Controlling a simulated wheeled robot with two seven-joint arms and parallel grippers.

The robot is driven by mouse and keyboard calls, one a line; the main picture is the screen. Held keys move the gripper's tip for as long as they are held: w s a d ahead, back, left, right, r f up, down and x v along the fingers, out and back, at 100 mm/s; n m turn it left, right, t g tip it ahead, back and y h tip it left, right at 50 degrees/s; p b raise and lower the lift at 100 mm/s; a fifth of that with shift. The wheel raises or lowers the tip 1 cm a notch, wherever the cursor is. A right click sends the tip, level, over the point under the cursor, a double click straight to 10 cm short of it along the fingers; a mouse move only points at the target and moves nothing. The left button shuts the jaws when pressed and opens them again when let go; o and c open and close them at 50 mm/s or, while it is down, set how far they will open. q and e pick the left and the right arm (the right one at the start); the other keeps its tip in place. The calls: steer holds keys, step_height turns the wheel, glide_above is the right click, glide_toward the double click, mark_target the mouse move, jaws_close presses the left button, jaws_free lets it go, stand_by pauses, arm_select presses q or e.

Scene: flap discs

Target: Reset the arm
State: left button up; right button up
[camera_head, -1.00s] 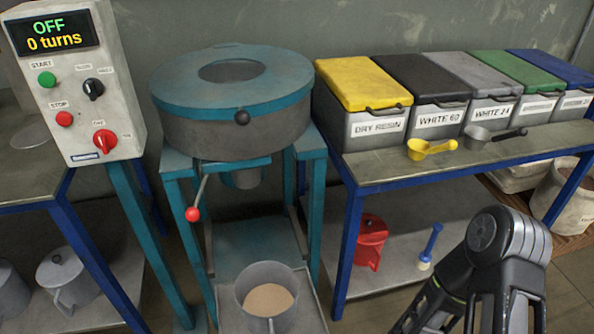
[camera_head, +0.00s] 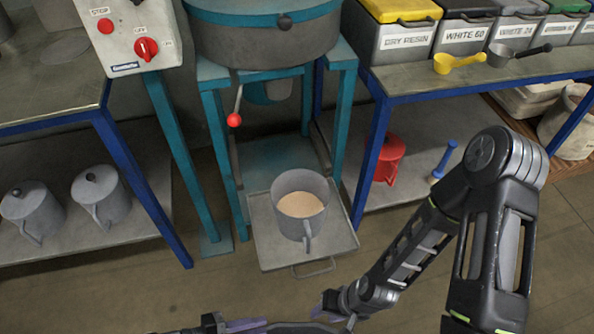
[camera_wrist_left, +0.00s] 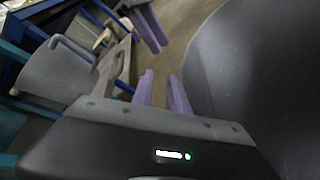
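My left gripper (camera_head: 240,325) is low at the bottom edge of the head view, partly cut off. In the left wrist view its two purple fingers (camera_wrist_left: 162,92) are apart with nothing between them. My right arm comes in from the right, and my right gripper (camera_head: 328,306) is in front of the drawn-out tray, to the right of the left one. Its purple fingers also show at the top of the left wrist view (camera_wrist_left: 150,25), slightly apart and empty. Both grippers are clear of the pot and tray.
A grey pot (camera_head: 279,190) of tan powder stands on a tray (camera_head: 345,243) below the teal machine (camera_head: 262,40). A red-knobbed lever (camera_head: 234,120) hangs there. Scoops lie by the bins at right. Lidded pots stand on the left lower shelf. Floor in front is open.

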arm_select(q)
steer(key=s+d+f+m+g+y, duration=0.2)
steer(key=s+f+m+g+y, duration=0.1)
steer(key=f+m+g+y, duration=0.25)
steer(key=w+d+r+m+t+y, duration=0.1)
steer(key=w+r+m+t+y, duration=0.1)
steer(key=w+r+m+y, duration=0.35)
step_height(320, 180, up, 19)
steer(key=w+n+h+p, duration=0.1)
steer(key=p, duration=1.9)
steer(key=shift+w+f+n+h+p, duration=0.2)
steer(key=shift+w+n+h+p, duration=0.05)
steer(key=shift+n+h+p, duration=0.15)
steer(key=shift+f+g, duration=0.1)
steer(key=shift+g, duration=0.15)
